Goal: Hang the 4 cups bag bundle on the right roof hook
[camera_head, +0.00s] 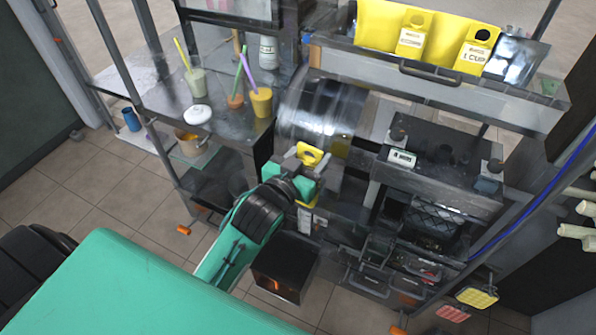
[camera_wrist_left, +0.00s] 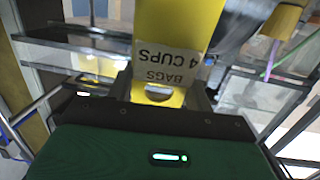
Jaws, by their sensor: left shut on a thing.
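The yellow 4 cups bag bundle (camera_wrist_left: 180,18) is in my left gripper, and its label "BAGS 4 CUPS" reads upside down in the left wrist view. In the head view its yellow handle end (camera_head: 311,151) sticks up between the fingers of my left gripper (camera_head: 306,160). A yellow and white part shows below the gripper. The fingers (camera_wrist_left: 160,92) are shut on the bundle near its oval hole. The bundle is held in front of the press's metal drum. I cannot make out the right roof hook. My right gripper is not in view.
A tray (camera_head: 445,88) at the back right holds yellow bag bundles, one labelled 1 CUP (camera_head: 473,58). A metal drum (camera_head: 322,112) stands behind the gripper. A steel counter (camera_head: 160,97) at left bears drinks with straws (camera_head: 261,101). A dark bin (camera_head: 284,267) is below.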

